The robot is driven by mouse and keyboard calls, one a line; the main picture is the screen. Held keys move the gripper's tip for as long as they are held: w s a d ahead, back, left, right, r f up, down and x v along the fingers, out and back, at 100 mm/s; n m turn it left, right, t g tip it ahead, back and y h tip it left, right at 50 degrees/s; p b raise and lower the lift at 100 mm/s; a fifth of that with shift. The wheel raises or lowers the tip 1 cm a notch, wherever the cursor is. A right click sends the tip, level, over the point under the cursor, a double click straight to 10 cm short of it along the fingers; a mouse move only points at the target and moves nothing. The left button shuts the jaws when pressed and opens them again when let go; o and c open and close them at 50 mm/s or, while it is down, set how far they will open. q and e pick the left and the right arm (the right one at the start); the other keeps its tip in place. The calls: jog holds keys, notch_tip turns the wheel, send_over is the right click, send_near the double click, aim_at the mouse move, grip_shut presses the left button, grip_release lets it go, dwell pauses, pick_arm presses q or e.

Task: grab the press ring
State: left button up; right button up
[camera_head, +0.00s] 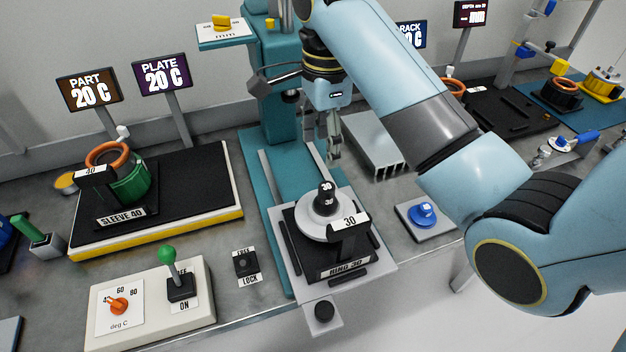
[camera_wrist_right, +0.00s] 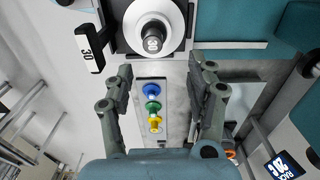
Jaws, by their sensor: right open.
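The press ring is a pale disc-shaped ring (camera_head: 312,224) around a dark-topped post marked 30. It sits on a black stand labelled RING 30, on the teal press's sliding plate, with a 30 tag on its right. In the right wrist view the ring (camera_wrist_right: 133,12) is at the top centre, beyond the fingertips. My right gripper (camera_head: 334,150) hangs above and behind the ring, apart from it. In the wrist view the right gripper (camera_wrist_right: 160,82) has its two fingers wide apart with nothing held. My left gripper is not in view.
The teal press column (camera_head: 285,125) stands close to the right gripper. A grey rack (camera_head: 372,142) and a blue button (camera_head: 423,214) are to the right. A green sleeve (camera_head: 130,185) on a black plate and a control box (camera_head: 150,300) with a green-knobbed lever are to the left.

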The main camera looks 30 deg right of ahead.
aim_at(327, 187)
jog(key=f, duration=0.1)
jog(key=f+b, duration=0.1)
jog(key=f, duration=0.1)
jog(key=shift+s, duration=0.35)
jog(key=shift+s+f, duration=0.1)
jog(key=shift+f, duration=0.75)
jog(key=shift+f+p, duration=0.3)
jog(key=f, duration=0.2)
jog(key=f+p, duration=0.1)
jog(key=f, duration=0.1)
jog(key=shift+s+f, duration=0.2)
jog(key=shift+f, duration=0.3)
jog(key=shift+w, duration=0.1)
jog(key=c, duration=0.4)
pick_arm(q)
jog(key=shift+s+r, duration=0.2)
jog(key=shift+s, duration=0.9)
pick_arm(e)
grip_shut()
